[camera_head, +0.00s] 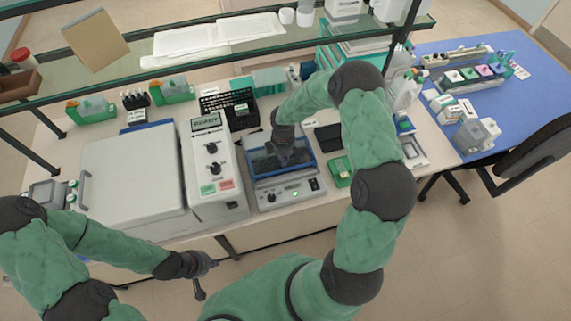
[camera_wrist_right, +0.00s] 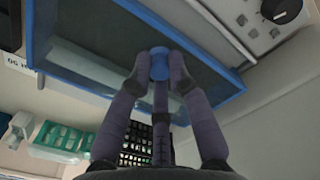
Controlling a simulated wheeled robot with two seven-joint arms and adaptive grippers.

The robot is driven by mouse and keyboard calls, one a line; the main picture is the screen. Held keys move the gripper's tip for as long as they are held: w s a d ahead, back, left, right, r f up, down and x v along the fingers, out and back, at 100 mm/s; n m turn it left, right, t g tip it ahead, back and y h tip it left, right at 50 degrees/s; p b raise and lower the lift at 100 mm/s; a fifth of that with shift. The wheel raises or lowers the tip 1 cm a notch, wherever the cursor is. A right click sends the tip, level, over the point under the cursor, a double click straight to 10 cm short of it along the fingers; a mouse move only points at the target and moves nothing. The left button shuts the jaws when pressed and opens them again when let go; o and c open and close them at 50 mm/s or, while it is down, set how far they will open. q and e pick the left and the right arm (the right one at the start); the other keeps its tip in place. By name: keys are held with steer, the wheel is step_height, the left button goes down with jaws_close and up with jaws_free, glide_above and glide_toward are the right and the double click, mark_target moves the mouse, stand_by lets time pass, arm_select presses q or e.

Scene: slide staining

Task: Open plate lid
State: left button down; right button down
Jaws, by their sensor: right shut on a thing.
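The plate lid (camera_wrist_right: 212,74) is a dark panel with a blue frame and a round blue knob (camera_wrist_right: 159,62). It belongs to the small white heating device (camera_head: 288,194) at the middle of the bench in the head view. My right gripper (camera_head: 280,160) reaches down over it. In the right wrist view its two fingers (camera_wrist_right: 160,68) are closed on either side of the blue knob. I cannot tell whether the lid is raised from its seat. My left gripper (camera_head: 206,278) is empty in front of the bench, with its fingers spread apart.
A large grey-white box (camera_head: 135,175) and a white instrument with knobs (camera_head: 212,165) stand left of the device. A black rack (camera_head: 232,104) stands behind. A green case (camera_head: 340,171) lies to the right. A glass shelf (camera_head: 200,62) spans above the back.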

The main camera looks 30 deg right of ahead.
steer(key=w, duration=0.3)
steer(key=w+d+b, duration=0.1)
steer(key=w, duration=0.2)
steer(key=w+d+b, duration=0.1)
steer(key=w, duration=0.1)
steer(key=shift+w+f, duration=0.15)
steer(key=shift+w, duration=0.25)
steer(key=shift+w+d, duration=0.15)
steer(key=shift+w, duration=0.2)
steer(key=c, duration=1.2)
jaws_free()
steer(key=shift+o, duration=0.2)
steer(key=shift+r, duration=0.2)
step_height(320, 180, up, 12)
